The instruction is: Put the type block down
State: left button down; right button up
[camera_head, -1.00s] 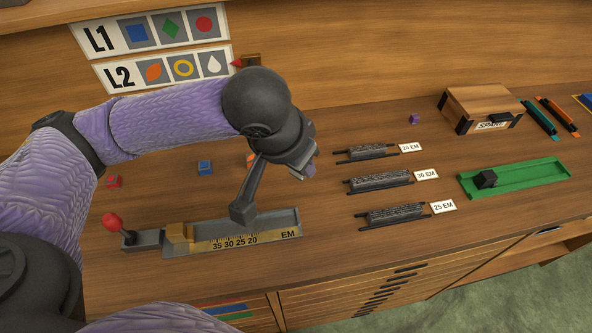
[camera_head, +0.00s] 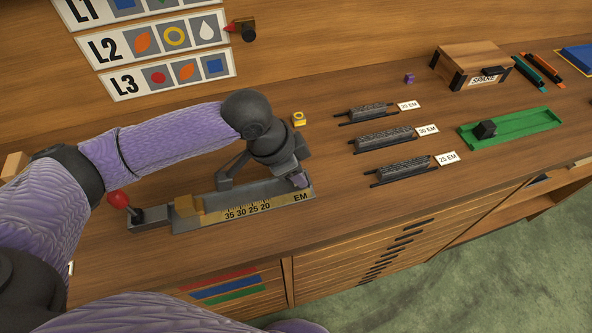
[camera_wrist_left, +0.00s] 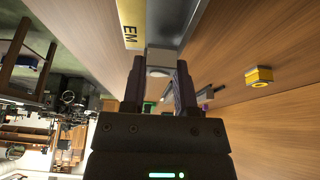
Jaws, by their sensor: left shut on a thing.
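My left gripper (camera_head: 299,181) is over the right end of the grey composing stick (camera_head: 190,224), beside the EM mark. In the wrist view my left gripper (camera_wrist_left: 160,88) is shut on a small grey type block (camera_wrist_left: 160,58) with a pale mark on its face. The block is at the end of the stick (camera_wrist_left: 175,20); whether it touches the stick's floor I cannot tell. In the head view the fingers hide most of the block. My right gripper is not in view.
A yellow block (camera_head: 298,119) stands behind the gripper. A red-knobbed lever (camera_head: 118,200) is at the stick's left end. Three dark racks (camera_head: 385,137) with labels, a green tray (camera_head: 540,122) and a wooden box (camera_head: 470,62) are to the right. Bare tabletop lies between.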

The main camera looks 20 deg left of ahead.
pick_arm(q)
jog(key=shift+s+f, duration=0.15)
jog(key=shift+f, duration=0.35)
jog(key=c, duration=0.7)
grip_release()
jog(key=o, duration=0.3)
jog(key=shift+s, duration=0.15)
jog(key=shift+f, duration=0.1)
jog(key=p+v, duration=0.1)
jog(key=v, duration=0.3)
jog(key=p+v, duration=0.2)
jog(key=v, duration=0.2)
jog(key=w+p+v, duration=0.1)
jog(key=v, duration=0.4)
jog(key=shift+d+r, duration=0.2)
jog(key=shift+r, duration=0.1)
